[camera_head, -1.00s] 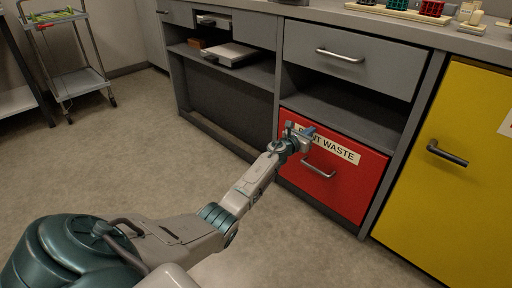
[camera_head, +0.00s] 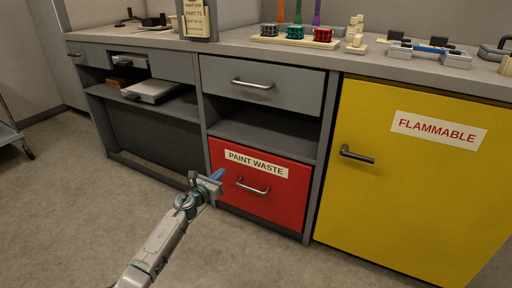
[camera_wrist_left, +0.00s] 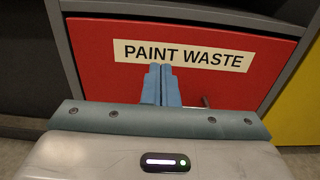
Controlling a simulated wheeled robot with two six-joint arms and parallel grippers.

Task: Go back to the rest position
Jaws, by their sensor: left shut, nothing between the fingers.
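My left gripper (camera_head: 215,176) is in front of the red paint waste drawer (camera_head: 285,206), near the left end of its label. Its blue fingers (camera_wrist_left: 161,85) are shut together with nothing between them in the left wrist view. The red drawer is closed and also shows in the left wrist view (camera_wrist_left: 100,77), with its handle partly hidden behind the fingers. I cannot tell whether the fingertips touch the drawer front. My right gripper is not in view.
A yellow flammable cabinet (camera_head: 400,200) stands closed at the right. The grey worktop (camera_head: 225,42) carries lattice blocks (camera_head: 295,33) and several tools. An open shelf (camera_head: 265,128) is above the red drawer.

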